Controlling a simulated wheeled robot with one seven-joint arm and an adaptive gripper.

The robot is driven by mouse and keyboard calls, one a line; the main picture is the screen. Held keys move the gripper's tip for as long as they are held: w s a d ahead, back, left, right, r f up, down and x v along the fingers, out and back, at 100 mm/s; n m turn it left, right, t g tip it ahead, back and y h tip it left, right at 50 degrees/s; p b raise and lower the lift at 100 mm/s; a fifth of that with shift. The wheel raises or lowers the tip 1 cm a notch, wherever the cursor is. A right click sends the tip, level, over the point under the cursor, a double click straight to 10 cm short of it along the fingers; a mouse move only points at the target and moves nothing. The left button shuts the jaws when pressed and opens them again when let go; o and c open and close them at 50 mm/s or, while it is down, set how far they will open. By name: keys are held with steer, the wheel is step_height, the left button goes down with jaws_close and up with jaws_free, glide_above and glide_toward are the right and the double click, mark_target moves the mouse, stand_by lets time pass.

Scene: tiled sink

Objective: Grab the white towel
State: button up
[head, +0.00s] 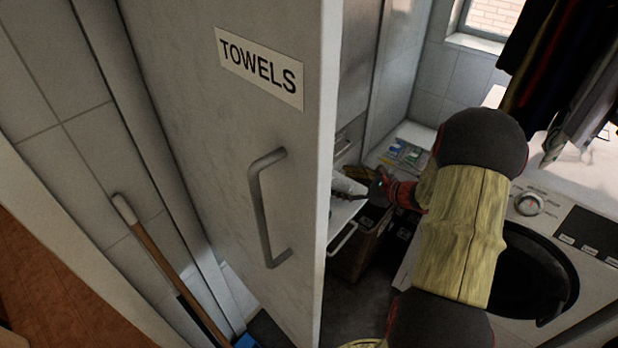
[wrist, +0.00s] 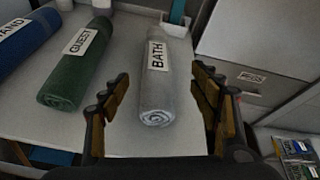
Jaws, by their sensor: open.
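The white towel (wrist: 158,85) is a rolled, greyish-white towel labelled BATH, lying on a white shelf (wrist: 128,135) in the wrist view. Its rolled end faces me. My gripper (wrist: 160,88) is open, with one finger on each side of the near part of the towel in the picture. I cannot tell its height relative to the towel. In the head view my gripper (head: 362,190) reaches in behind the open cabinet door (head: 210,130) labelled TOWELS. The door hides most of the shelf there, and only a small pale part of the towel seems to show.
A green towel (wrist: 78,70) labelled GUEST and a blue towel (wrist: 28,42) lie to the left on the shelf. A grey drawer unit (wrist: 250,60) stands close on the right. In the head view, the washing machine (head: 560,225) is right of my arm.

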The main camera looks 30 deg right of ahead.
steer(key=b+x, duration=0.1)
steer(key=x, duration=0.1)
steer(key=b+x, duration=0.1)
steer(key=x, duration=0.2)
steer(key=b+x, duration=0.1)
steer(key=x, duration=0.1)
steer(key=shift+a+f, duration=0.25)
steer(key=shift+a, duration=0.15)
steer(key=shift+r, duration=0.1)
steer(key=c, duration=1.3)
